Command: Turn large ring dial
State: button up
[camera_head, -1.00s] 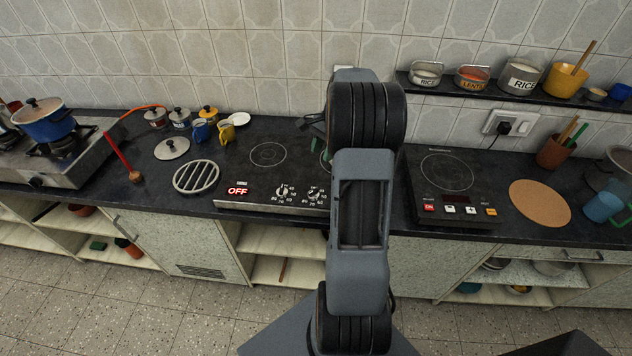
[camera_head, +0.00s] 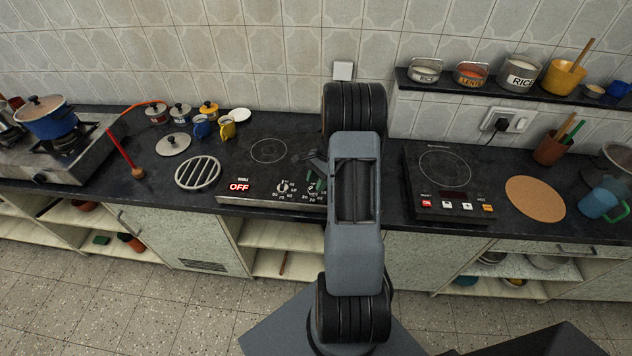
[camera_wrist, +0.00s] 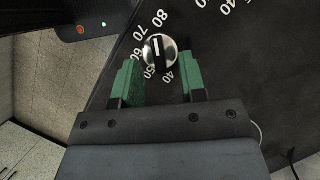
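A two-knob cooktop (camera_head: 230,201) is set on the dark counter, with a red OFF display (camera_head: 239,187) at its front left. Its left dial (camera_head: 282,187) shows in the head view; the right dial is mostly covered by my gripper (camera_head: 314,176). In the wrist view, a round black-and-silver dial (camera_wrist: 160,53) with a white pointer line sits inside a ring of printed numbers, 40 to 80. My gripper (camera_wrist: 158,80) has its green fingers apart, one on each side just short of the dial. I see no clear contact.
A second cooktop (camera_head: 448,208) stands to the right, with a cork mat (camera_head: 535,198) beyond it. A round trivet (camera_head: 198,172) and mugs (camera_head: 227,129) are to the left. A shelf (camera_head: 480,88) with bowls hangs on the wall.

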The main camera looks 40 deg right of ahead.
jog(key=shift+a+f, duration=0.2)
jog(key=shift+f, duration=0.25)
jog(key=shift+c, duration=0.4)
grip_shut()
